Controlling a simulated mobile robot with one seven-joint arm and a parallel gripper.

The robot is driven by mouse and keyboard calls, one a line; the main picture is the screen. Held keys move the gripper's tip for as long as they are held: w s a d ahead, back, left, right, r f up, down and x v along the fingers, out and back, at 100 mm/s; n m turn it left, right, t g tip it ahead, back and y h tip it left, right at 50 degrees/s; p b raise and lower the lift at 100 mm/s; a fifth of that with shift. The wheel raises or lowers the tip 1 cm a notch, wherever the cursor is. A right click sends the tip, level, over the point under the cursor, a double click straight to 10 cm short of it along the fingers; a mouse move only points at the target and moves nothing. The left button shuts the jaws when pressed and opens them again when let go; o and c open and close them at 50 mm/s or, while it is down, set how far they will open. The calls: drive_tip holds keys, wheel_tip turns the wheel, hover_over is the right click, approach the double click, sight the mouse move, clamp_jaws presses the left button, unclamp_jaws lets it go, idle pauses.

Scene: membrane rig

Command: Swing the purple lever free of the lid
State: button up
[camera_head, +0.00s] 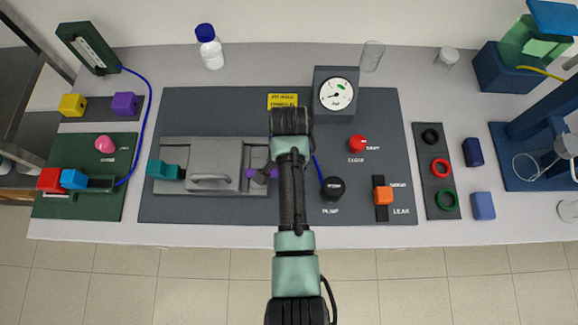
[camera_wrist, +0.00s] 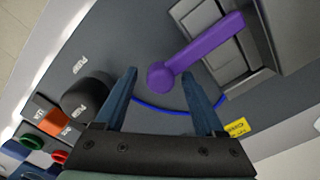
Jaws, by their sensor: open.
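The purple lever (camera_head: 259,174) lies at the right edge of the grey lid (camera_head: 205,152), partly hidden by my arm in the head view. In the wrist view the purple lever (camera_wrist: 205,45) runs from a round knob up and right, with its far end over the lid's edge (camera_wrist: 262,40). My gripper (camera_wrist: 158,76) is open and empty. The knob shows in the gap between its fingertips; whether the fingers touch it or are above it I cannot tell. A teal lever (camera_head: 163,170) sits at the lid's left edge.
A black pump knob (camera_head: 332,187) stands right of my arm, near a blue tube (camera_wrist: 160,108).

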drive_tip(key=shift+f, duration=0.3)
clamp_jaws()
drive_tip(key=shift+s+a+f, duration=0.1)
idle(1.2)
